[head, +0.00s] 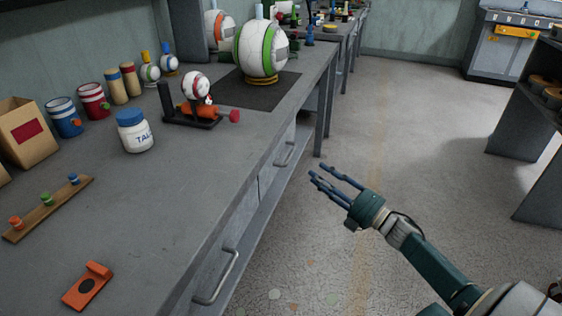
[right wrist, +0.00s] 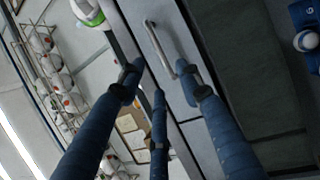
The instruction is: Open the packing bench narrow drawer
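The packing bench (head: 190,200) runs along the left of the head view. Its front has a far drawer handle (head: 287,153) and a near drawer handle (head: 220,278), both grey bars. Both drawer fronts look shut; I cannot tell for sure which drawer is the narrow one. My right gripper (head: 320,180) is open and empty, a little to the right of the bench front, near the far handle. In the right wrist view a bar handle (right wrist: 158,46) on a pale drawer front shows beyond and between the spread blue fingers (right wrist: 160,68), apart from them. My left gripper is out of view.
On the bench top stand a white jar (head: 135,132), a small ball press (head: 195,105), a large white-green ball (head: 260,50) on a dark mat and an orange block (head: 88,285). Open floor (head: 400,130) lies right of the bench. A dark shelf (head: 530,125) stands at the right.

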